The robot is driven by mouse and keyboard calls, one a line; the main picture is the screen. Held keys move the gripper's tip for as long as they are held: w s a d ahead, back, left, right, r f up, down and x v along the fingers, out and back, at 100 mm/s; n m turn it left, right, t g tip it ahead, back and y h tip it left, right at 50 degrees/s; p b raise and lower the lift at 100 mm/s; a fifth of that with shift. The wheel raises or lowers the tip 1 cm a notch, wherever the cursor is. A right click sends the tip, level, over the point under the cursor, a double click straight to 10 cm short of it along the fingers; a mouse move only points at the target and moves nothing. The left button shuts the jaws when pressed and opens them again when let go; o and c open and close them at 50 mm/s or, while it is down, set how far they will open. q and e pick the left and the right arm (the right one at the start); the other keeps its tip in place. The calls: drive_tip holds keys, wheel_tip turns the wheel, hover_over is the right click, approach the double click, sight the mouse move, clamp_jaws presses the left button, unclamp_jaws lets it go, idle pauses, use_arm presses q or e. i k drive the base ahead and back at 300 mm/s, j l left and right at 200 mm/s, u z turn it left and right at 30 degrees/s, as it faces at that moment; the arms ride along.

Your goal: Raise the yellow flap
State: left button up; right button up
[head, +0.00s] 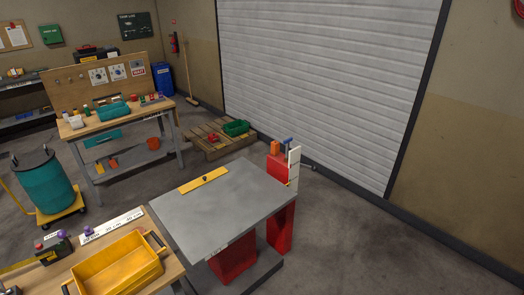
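A yellow strip (203,181) with a small dark knob in its middle lies on the grey tabletop (225,205), near its back left edge. It looks like the yellow flap, and it appears flat against the top. Neither of my grippers can be made out in the head view, and nothing is seen touching the yellow strip.
A wooden bench (170,258) with a yellow bin (117,268) stands at the front left. A red holder (278,168) with upright tools rises at the table's back right corner. A teal drum (43,182) stands on a yellow dolly at left. The floor at right is clear.

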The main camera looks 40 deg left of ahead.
sight(187, 188)
drive_tip(key=i+u, duration=0.15)
drive_tip(key=i, duration=0.4)
drive_tip(key=i+l+u, duration=0.15)
drive_tip(key=i, duration=0.4)
drive_tip(key=i+l+u, duration=0.15)
drive_tip(key=i, duration=0.4)
